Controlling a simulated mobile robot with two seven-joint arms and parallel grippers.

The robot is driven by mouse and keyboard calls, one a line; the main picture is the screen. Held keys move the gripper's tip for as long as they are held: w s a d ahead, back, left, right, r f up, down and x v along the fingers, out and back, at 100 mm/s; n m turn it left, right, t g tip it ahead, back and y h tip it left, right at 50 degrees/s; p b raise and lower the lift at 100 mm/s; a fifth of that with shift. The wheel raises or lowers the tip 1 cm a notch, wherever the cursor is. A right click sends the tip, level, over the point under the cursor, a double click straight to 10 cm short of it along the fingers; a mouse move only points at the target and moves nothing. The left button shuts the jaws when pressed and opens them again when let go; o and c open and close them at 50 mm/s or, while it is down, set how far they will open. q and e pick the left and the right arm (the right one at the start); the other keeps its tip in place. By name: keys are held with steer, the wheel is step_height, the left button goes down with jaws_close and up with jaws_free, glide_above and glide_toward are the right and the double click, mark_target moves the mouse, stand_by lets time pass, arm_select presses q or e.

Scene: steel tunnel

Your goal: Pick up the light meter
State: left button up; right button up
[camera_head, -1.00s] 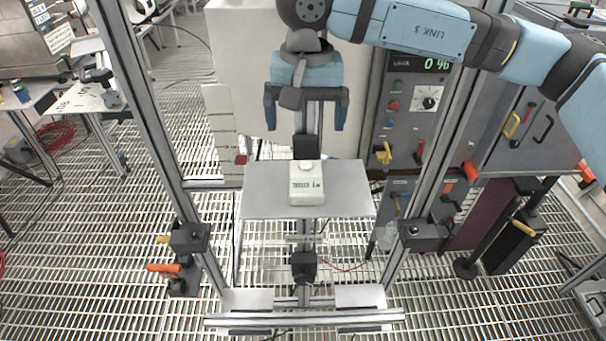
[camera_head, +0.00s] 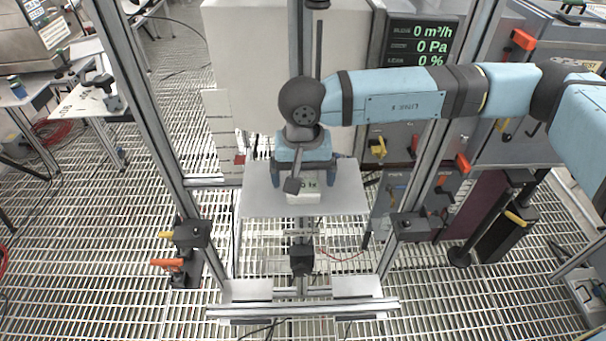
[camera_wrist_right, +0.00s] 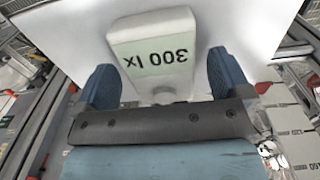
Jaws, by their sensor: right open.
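The light meter (camera_head: 304,196) is a small white block with a greenish display, lying on a light grey plate (camera_head: 345,200). In the right wrist view the light meter (camera_wrist_right: 155,57) shows "300 lx" upside down. My right gripper (camera_head: 304,182) is right over the meter and hides part of it in the head view. In the wrist view its two blue fingers (camera_wrist_right: 163,80) are apart, one on each side of the meter's near end, with gaps visible. My left gripper is not in view.
Aluminium frame posts stand left (camera_head: 160,120) and right (camera_head: 437,125) of the plate. A grey control panel with a lit display (camera_head: 420,42) and a large white box (camera_head: 245,60) stand behind. The floor is steel grating.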

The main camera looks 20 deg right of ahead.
steer(key=shift+f, duration=0.3)
steer(key=c, duration=1.1)
steer(key=shift+o, duration=0.2)
steer(key=shift+r, duration=0.15)
